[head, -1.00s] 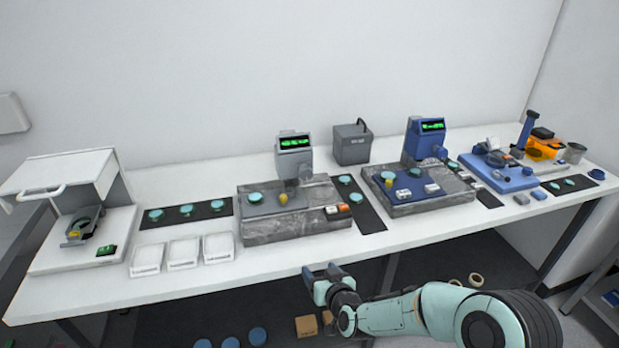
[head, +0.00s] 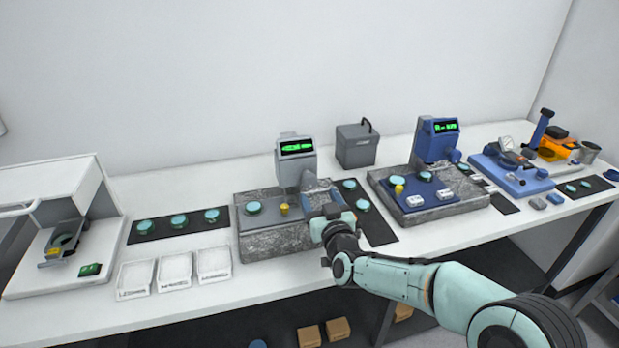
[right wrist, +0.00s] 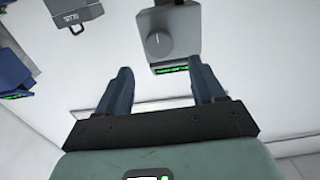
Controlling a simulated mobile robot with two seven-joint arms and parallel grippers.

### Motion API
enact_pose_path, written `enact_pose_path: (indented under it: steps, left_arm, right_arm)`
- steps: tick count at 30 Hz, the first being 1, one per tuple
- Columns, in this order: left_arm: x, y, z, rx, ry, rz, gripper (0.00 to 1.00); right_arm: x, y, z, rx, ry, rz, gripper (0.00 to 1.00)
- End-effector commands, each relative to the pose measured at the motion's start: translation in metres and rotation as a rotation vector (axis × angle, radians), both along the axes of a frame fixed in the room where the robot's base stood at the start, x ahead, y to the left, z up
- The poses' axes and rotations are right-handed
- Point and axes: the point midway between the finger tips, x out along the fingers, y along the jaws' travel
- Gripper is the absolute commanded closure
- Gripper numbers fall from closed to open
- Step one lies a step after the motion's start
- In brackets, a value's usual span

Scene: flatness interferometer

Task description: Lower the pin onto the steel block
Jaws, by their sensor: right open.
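My right gripper (head: 327,198) is open and empty, at the right part of the grey instrument's (head: 296,148) stone base (head: 262,243). It covers the right part of that base. In the right wrist view its two fingers (right wrist: 163,85) stand wide apart, with the grey instrument's head and round knob (right wrist: 158,44) beyond them. I cannot pick out a pin or a steel block for certain; the area under the grey head is partly hidden by my gripper. My left gripper is out of view.
A blue instrument (head: 438,139) on a stone base stands to the right, with two small white blocks on its plate. A grey case (head: 357,146) stands behind. Three white trays (head: 174,272) and a white cabinet (head: 58,179) are at left. Dark mats hold teal discs.

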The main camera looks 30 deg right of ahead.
Motion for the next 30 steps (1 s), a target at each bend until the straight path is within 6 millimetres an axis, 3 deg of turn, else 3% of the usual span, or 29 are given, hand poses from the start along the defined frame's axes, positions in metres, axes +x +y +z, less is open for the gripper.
enact_pose_path:
  steps: [6, 12, 26, 30]
  left_arm:
    - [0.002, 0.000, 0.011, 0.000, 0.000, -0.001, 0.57]
    - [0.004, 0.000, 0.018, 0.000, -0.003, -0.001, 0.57]
    - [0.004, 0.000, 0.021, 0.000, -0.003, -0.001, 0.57]
    - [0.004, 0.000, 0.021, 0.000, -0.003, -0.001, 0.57]
  right_arm:
    - [0.046, -0.011, 0.001, 0.005, 0.000, 0.000, 0.32]
    - [0.074, -0.017, 0.001, 0.003, 0.000, 0.001, 0.32]
    - [0.086, -0.020, 0.000, 0.000, 0.002, 0.001, 0.32]
    - [0.086, -0.020, 0.000, 0.000, 0.002, 0.001, 0.74]
